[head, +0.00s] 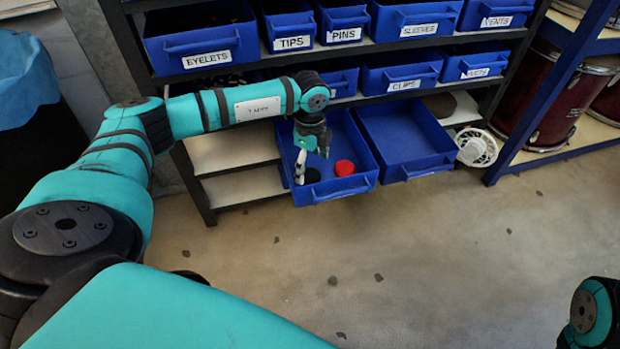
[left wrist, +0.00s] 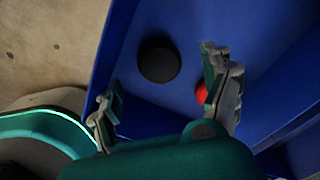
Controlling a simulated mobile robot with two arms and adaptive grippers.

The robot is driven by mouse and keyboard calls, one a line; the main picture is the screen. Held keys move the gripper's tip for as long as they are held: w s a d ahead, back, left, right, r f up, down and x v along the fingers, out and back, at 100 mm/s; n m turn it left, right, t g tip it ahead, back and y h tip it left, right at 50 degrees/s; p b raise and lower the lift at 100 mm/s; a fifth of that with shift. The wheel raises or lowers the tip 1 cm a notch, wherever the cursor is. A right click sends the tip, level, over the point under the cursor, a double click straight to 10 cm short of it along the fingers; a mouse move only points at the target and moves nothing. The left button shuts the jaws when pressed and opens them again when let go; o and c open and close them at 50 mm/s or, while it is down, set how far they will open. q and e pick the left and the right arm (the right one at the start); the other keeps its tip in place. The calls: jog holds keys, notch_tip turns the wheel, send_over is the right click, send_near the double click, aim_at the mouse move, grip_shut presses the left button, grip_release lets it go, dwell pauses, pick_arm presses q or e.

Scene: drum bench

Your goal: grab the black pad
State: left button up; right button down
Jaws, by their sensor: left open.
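The black pad (head: 313,176) lies on the floor of an open blue drawer (head: 337,190), near its front left corner. It is a round dark disc in the left wrist view (left wrist: 159,60). My left gripper (head: 311,166) reaches down into this drawer, open and empty. In the left wrist view its two fingers (left wrist: 162,70) are spread on either side of the black pad, apart from it. A red pad (head: 344,168) lies to the right in the same drawer. In the left wrist view the right finger partly hides the red pad (left wrist: 202,93). My right gripper is out of view.
A second pulled-out blue drawer (head: 405,145) to the right looks empty. Labelled blue bins (head: 200,45) fill the shelves above. A small white fan-like object (head: 476,148) stands right of the drawers. The floor (head: 420,250) in front is clear.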

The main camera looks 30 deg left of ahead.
aim_at(310, 174)
pick_arm(q)
notch_tip(310, 174, down, 4)
jog(key=shift+r+b, duration=0.1)
jog(key=shift+b, duration=0.55)
jog(key=c, duration=1.2)
jog(key=shift+c, duration=0.3)
jog(key=shift+r, duration=0.15)
